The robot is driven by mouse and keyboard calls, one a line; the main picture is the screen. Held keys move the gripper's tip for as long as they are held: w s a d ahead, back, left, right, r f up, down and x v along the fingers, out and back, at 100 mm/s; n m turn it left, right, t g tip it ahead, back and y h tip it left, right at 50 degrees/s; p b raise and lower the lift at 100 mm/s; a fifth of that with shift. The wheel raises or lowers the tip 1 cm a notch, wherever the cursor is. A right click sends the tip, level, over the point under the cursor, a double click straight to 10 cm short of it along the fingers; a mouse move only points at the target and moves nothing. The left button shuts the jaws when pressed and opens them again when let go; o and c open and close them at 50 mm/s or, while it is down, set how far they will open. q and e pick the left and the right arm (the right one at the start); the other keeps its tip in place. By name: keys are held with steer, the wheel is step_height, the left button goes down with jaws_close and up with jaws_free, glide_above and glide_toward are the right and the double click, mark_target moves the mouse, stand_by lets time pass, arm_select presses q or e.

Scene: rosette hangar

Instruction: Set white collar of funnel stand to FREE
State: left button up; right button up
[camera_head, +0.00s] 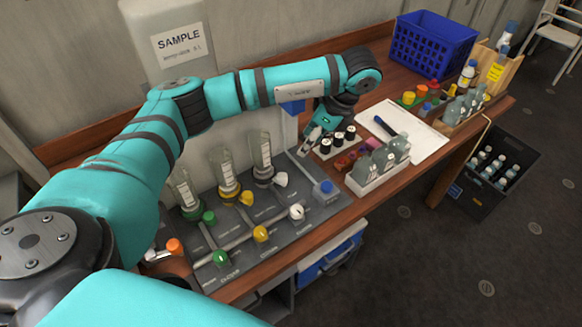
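The funnel stand is a grey panel (240,238) on the bench with three clear upright vessels. The right vessel (262,152) has a white tab, apparently its collar (280,179), at its lower right side. A separate white knob (296,211) stands on the panel in front of it. Yellow and green parts mark the other two rows. The panel lettering is too small to read, so the collar's setting cannot be told. My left gripper (312,141) is to the right of and behind the white collar, apart from it, beside black-capped vials. Its fingers are too small to judge.
Black-capped vials (338,138) and a white rack of bottles (382,166) stand right of the panel. A blue button box (324,191) is at the panel's right end. A blue crate (431,45) is at the back. My arm crosses above the vessels.

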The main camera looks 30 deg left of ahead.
arm_select(q)
steer(key=b, duration=0.1)
glide_toward(283, 176)
steer(key=r, duration=0.1)
arm_select(e)
steer(key=s+f+g, duration=0.1)
steer(key=s+f, duration=0.1)
steer(key=s, duration=0.6)
arm_select(q)
steer(key=p+x, duration=0.1)
steer(key=x, duration=0.6)
steer(key=shift+s+f, duration=0.1)
steer(key=shift+f, duration=0.3)
steer(key=shift+p+x, duration=0.4)
steer(key=shift+x, duration=0.95)
steer(key=shift+d, duration=0.15)
jaws_close()
arm_select(e)
steer(key=shift+t, duration=0.3)
steer(key=w, duration=0.1)
steer(key=w+r, duration=0.2)
steer(key=w, duration=0.1)
steer(key=shift+d+r, duration=0.15)
steer(key=shift+r, duration=0.1)
steer(key=shift+s, duration=0.1)
